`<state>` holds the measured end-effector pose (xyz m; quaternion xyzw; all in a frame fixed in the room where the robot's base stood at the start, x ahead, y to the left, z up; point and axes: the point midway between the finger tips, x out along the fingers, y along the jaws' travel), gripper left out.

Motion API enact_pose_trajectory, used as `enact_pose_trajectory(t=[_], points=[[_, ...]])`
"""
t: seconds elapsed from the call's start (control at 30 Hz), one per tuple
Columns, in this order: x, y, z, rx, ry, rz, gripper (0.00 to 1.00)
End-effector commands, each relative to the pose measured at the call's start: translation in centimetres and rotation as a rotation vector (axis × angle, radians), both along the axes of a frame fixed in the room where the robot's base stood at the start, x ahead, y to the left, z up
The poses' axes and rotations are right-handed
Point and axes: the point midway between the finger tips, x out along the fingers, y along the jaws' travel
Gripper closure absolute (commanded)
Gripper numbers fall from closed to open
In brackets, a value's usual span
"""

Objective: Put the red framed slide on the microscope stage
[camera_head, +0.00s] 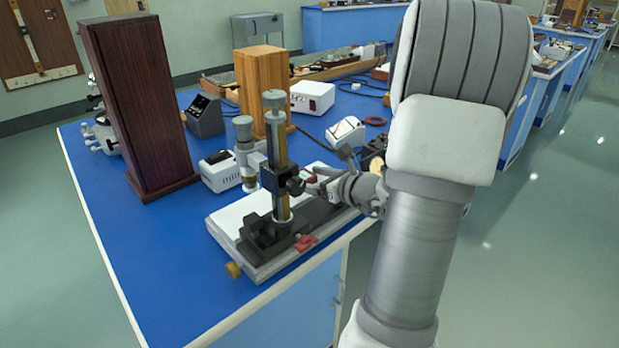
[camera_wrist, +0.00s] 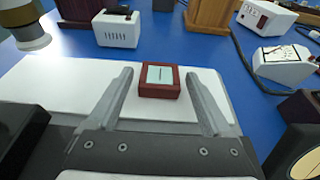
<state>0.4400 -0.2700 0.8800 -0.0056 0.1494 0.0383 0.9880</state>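The red framed slide (camera_wrist: 160,82) is a small red block with a pale window and a dark line. In the wrist view it lies between the fingertips of my gripper (camera_wrist: 159,75), with a gap on each side, over the white stage plate (camera_wrist: 70,78). I cannot tell whether it touches the plate. The fingers are apart and not closed on it. In the head view my gripper (camera_head: 322,184) is beside the microscope column (camera_head: 280,155); the column hides part of the area. The white stage plate (camera_head: 233,216) shows at the left of the microscope's base.
The microscope tube (camera_head: 246,150) hangs over the plate. A dark wooden case (camera_head: 140,100) stands at left and a lighter wooden block (camera_head: 262,90) behind. White boxes (camera_head: 312,97) and cables sit further back. The blue bench (camera_head: 150,240) is bare at front left.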

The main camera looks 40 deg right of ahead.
Motion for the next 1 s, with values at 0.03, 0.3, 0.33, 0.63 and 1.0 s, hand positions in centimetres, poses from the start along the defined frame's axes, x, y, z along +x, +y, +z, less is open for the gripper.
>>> enact_pose_trajectory(t=[0.03,0.3,0.33,0.63,1.0], points=[[0.0,0.0,0.0,0.0,0.0,0.0,0.09],[0.0,0.0,0.1,0.0,0.0,0.0,0.09],[0.0,0.0,0.2,0.0,0.0,0.0,0.09],[-4.0,-0.4,2.0,-0.001,0.001,-0.004,0.09],[-10.5,-0.8,3.8,0.0,0.0,-0.002,0.09]])
